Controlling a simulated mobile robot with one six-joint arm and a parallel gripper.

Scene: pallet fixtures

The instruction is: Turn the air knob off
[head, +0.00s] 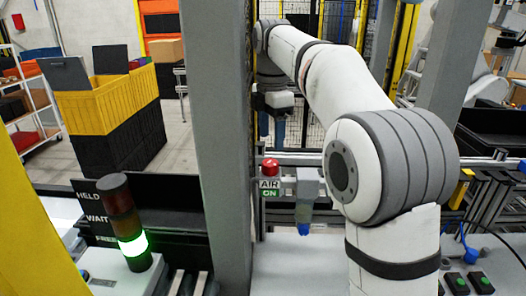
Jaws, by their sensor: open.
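The air knob (270,166) is a small red knob on top of a post, with a sign below it reading "AIR" and, in green, "ON". It stands just right of a thick grey upright post. My gripper (272,131) points down at the end of my white arm, with two bluish fingers. In the picture it shows directly above the knob, apart from it. It is open and nothing shows between the fingers. How far behind or in front of the knob the fingers are, I cannot tell.
A grey fitting with a blue lower end (304,229) sits right of the sign. The grey post (218,140) stands close on the left. A signal tower (125,222) glows green at its base. Yellow and black crates (110,110) stand behind. A wire fence lies beyond my arm.

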